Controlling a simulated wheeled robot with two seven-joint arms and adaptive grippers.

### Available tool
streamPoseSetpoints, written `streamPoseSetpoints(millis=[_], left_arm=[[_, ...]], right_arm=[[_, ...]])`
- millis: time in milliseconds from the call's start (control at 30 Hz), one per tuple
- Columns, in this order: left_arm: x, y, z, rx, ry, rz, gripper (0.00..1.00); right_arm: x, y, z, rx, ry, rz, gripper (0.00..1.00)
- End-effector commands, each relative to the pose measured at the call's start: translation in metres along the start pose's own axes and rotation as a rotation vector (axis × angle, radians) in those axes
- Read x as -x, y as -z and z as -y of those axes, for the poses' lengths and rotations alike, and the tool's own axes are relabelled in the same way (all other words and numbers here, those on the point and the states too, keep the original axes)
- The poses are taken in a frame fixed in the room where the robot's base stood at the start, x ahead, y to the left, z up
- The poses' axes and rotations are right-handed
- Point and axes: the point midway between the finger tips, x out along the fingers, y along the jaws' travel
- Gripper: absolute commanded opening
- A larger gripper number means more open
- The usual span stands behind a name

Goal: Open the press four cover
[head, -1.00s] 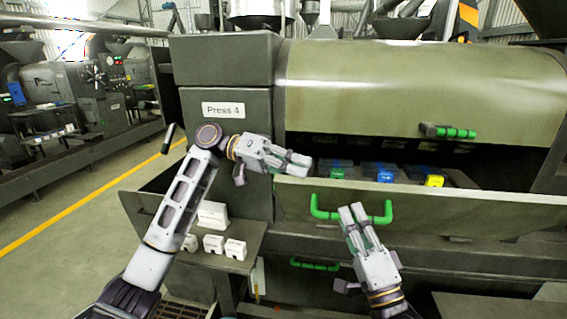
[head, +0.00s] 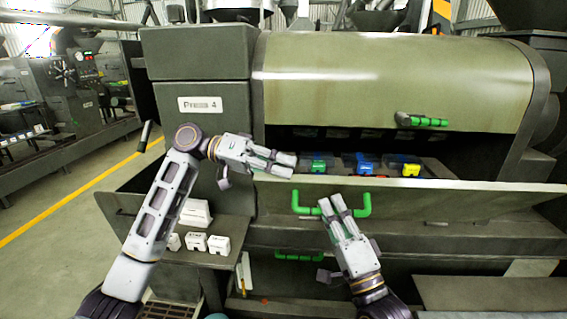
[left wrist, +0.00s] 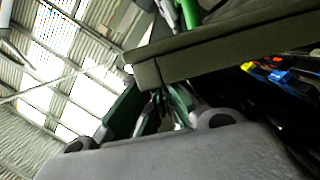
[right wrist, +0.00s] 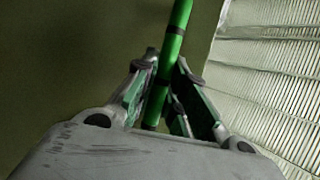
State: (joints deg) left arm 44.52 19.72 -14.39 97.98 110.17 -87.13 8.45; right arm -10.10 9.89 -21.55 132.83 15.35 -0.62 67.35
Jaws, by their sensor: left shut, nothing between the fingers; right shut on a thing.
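Press four, labelled "Press 4" (head: 200,104), has a curved olive upper cover (head: 400,75) with a short green handle (head: 428,121). Below it a front panel (head: 440,205) leans outward, with a gap above it; its green U-shaped handle (head: 364,206) faces me. My right gripper (head: 337,204) is shut on this handle; in the right wrist view the green bar (right wrist: 177,45) passes between the fingers. My left gripper (head: 284,164) is shut and empty beside the panel's upper left corner. In the left wrist view the panel edge (left wrist: 220,45) is close to its fingers.
Blue, green and yellow-topped parts (head: 411,170) sit inside the gap. Small white boxes (head: 195,241) stand on a side shelf (head: 222,259) at lower left. Another green handle (head: 298,256) is lower down. Open floor with a yellow line (head: 75,193) lies left.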

Motion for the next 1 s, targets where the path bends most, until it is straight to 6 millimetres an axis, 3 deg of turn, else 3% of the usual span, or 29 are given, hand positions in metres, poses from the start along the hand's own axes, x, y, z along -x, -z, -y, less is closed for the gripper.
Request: streamPoseSetpoints(millis=[267,300,467,1000], left_arm=[[-0.0049,-0.0069,-0.0005,-0.001,-0.005,0.022,0.00],[-0.0050,-0.0069,-0.0005,-0.001,-0.005,0.022,0.00],[-0.0049,-0.0068,-0.0003,-0.001,-0.005,0.022,0.00],[-0.0028,-0.0042,-0.0002,-0.002,-0.002,0.013,0.00]], right_arm=[[-0.0022,0.0044,0.0031,0.006,0.008,-0.008,0.00],[-0.0023,0.0045,0.0034,0.006,0.009,-0.008,0.16],[-0.0023,0.0042,0.0039,0.006,0.010,-0.007,0.35],[0.0021,0.0026,0.0025,0.004,0.007,-0.005,0.35]])
